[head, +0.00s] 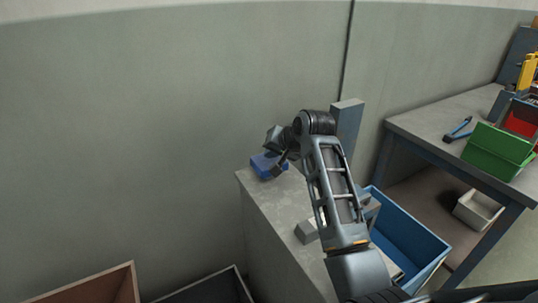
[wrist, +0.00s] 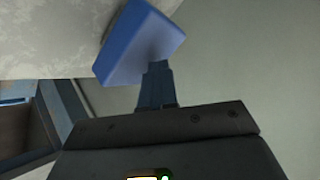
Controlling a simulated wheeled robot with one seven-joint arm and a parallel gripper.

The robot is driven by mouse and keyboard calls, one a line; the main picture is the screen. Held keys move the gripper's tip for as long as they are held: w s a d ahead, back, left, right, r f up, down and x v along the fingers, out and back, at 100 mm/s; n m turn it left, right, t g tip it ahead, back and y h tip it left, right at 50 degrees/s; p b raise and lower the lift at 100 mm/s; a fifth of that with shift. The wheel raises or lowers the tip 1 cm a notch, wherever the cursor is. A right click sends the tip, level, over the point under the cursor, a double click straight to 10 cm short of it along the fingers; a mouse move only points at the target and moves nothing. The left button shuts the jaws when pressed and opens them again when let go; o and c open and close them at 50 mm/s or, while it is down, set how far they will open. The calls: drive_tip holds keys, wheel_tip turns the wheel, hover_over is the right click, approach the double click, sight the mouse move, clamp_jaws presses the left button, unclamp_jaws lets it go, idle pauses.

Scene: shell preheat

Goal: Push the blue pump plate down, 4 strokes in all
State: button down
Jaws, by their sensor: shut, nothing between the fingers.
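The blue pump plate (head: 268,165) is at the far left corner of the light grey bench top (head: 275,200) in the head view. In the wrist view the blue plate (wrist: 137,42) fills the upper middle and looks tilted in the picture. My gripper (head: 280,166) is right at the plate in the head view, small and partly confused with the wrist. In the wrist view my gripper's fingers (wrist: 157,68) are together with nothing between them, and their tips overlap the plate's edge. I cannot tell whether they touch it. The plate's underside and pump mechanism are hidden.
A grey upright post (head: 347,128) stands behind my arm. A small grey block (head: 307,231) lies on the bench, with a blue bin (head: 425,238) to its right. A side table (head: 428,120) holds a green bin (head: 498,148). Boxes (head: 100,285) sit low at left.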

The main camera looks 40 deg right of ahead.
sight(271, 160)
drive_tip(key=shift+f, duration=0.65)
idle(0.6)
drive_tip(key=shift+r+p, duration=2.05)
drive_tip(key=shift+r, duration=0.1)
drive_tip(key=shift+r, duration=2.55)
drive_tip(key=shift+w, duration=0.1)
